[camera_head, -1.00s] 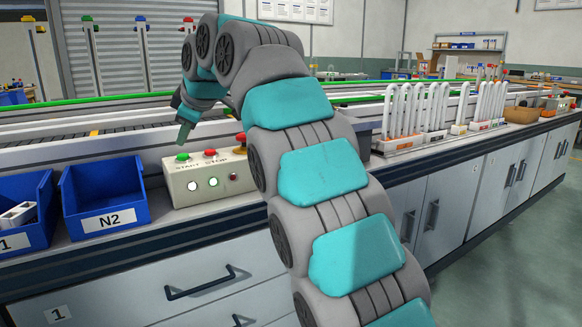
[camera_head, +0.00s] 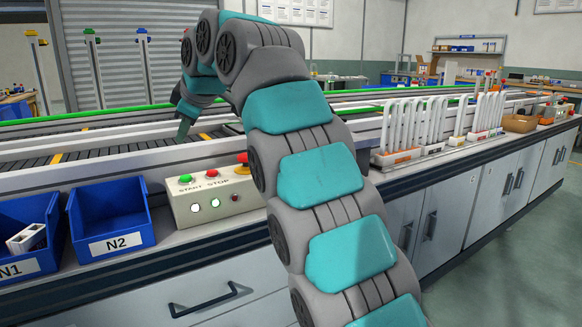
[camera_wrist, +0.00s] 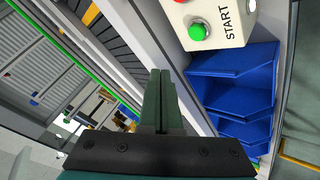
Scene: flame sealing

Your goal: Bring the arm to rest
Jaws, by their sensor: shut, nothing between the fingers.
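My gripper (camera_head: 184,128) is at the end of my grey and teal arm in the head view, above the near edge of the conveyor and behind the control box. In the wrist view my gripper (camera_wrist: 158,75) shows two dark green fingers pressed together, with nothing between them. The fingers are apart from the control box (camera_head: 216,199). The box has a green START button (camera_head: 185,179) and a red STOP button (camera_head: 211,173). In the wrist view the green button (camera_wrist: 197,31) lies to the right of the fingertips.
Blue bins N2 (camera_head: 112,225) and N1 (camera_head: 20,240) stand left of the box; N1 holds white parts. White upright pieces in a rack (camera_head: 410,155) stand to the right. The conveyor (camera_head: 75,152) runs behind. Open floor (camera_head: 535,255) is at the right.

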